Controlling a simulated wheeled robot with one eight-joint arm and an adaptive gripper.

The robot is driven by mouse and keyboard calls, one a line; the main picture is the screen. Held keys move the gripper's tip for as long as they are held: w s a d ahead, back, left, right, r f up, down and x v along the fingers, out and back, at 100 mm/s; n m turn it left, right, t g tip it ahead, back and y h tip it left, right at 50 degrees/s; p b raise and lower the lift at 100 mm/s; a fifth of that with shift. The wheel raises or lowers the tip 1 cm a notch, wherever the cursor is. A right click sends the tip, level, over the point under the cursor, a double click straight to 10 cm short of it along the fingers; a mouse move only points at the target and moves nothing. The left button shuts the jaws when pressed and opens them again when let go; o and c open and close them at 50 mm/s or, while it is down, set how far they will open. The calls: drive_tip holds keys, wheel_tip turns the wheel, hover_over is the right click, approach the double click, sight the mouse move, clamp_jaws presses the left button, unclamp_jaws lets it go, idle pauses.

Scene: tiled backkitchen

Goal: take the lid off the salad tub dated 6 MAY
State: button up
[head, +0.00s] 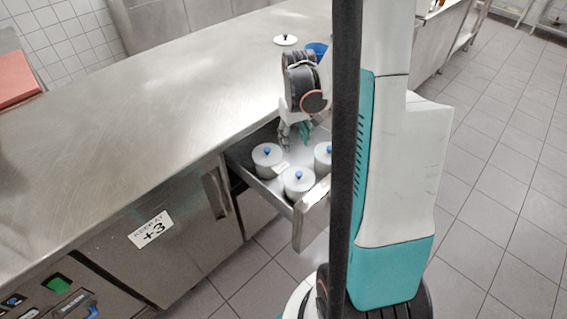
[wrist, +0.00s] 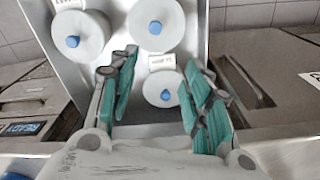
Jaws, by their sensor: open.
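Several white round tubs with blue-knobbed lids stand in an open metal drawer (head: 268,187). In the head view, one is at the left (head: 266,160), one at the front (head: 298,181) and one at the right (head: 323,157), partly behind my column. My gripper (head: 295,138) points down over the drawer's inner end, open. In the wrist view, my open gripper (wrist: 159,62) has a blue-knobbed lid (wrist: 165,89) visible between its fingers, apparently not gripped. Two more lids show beyond, left (wrist: 75,40) and centre (wrist: 155,28). The small labels are too blurred to read, so I cannot tell which tub is 6 MAY.
A loose white lid or disc with a dark knob (head: 286,40) lies on the steel counter (head: 150,110), near a blue container (head: 318,49) partly hidden by my arm. A red board (head: 14,78) is at the far left. Much of the counter is clear.

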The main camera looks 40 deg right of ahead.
drive_tip(key=s+d+f, duration=0.1)
drive_tip(key=f, duration=0.1)
drive_tip(key=b, duration=0.3)
hover_over(299, 173)
drive_tip(key=f, duration=0.8)
drive_tip(key=shift+w, duration=0.2)
drive_tip(key=shift+s+f+b, duration=0.15)
drive_tip(key=shift+f+b, duration=1.55)
drive_tip(key=shift+f, duration=0.95)
drive_tip(key=shift+r, duration=0.1)
drive_tip(key=c, duration=1)
